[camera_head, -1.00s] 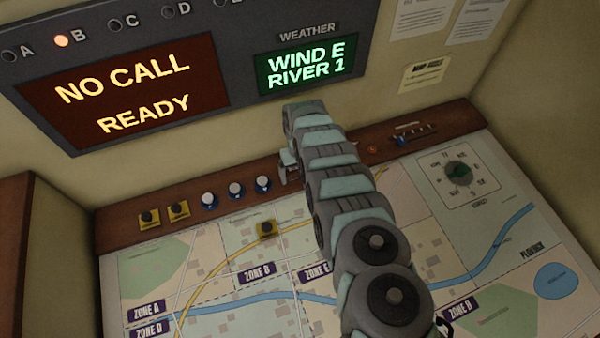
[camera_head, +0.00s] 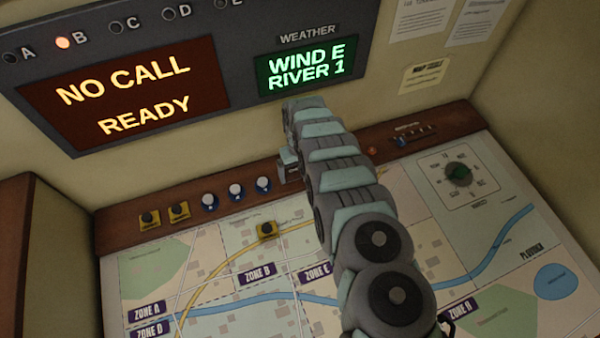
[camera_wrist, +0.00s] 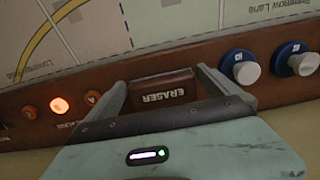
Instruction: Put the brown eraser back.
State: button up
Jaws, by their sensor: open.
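A dark brown block lettered ERASER (camera_wrist: 165,93) lies at the brown ledge in the wrist view, between my two fingers. Its lettering appears upside down. I cannot tell how deep it sits in the ledge, or whether the fingers touch its ends. My gripper (camera_wrist: 160,78) is open, with one finger at each side of the block. In the head view my gripper (camera_head: 288,168) is at the ledge, right of the blue-and-white knobs, and my arm hides the block there.
Blue-and-white knobs (camera_head: 236,190) stand close to one finger. Orange buttons (camera_wrist: 60,105), one lit, are beyond the other finger. A dial (camera_head: 459,174) is at the right.

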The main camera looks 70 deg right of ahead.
aim_at(300, 172)
notch_tip(300, 172, up, 11)
jog(key=shift+w+d+b, duration=0.15)
jog(key=shift+d+b, duration=0.05)
jog(key=shift+b, duration=0.25)
jog(key=shift+f, duration=0.1)
dwell(0.5)
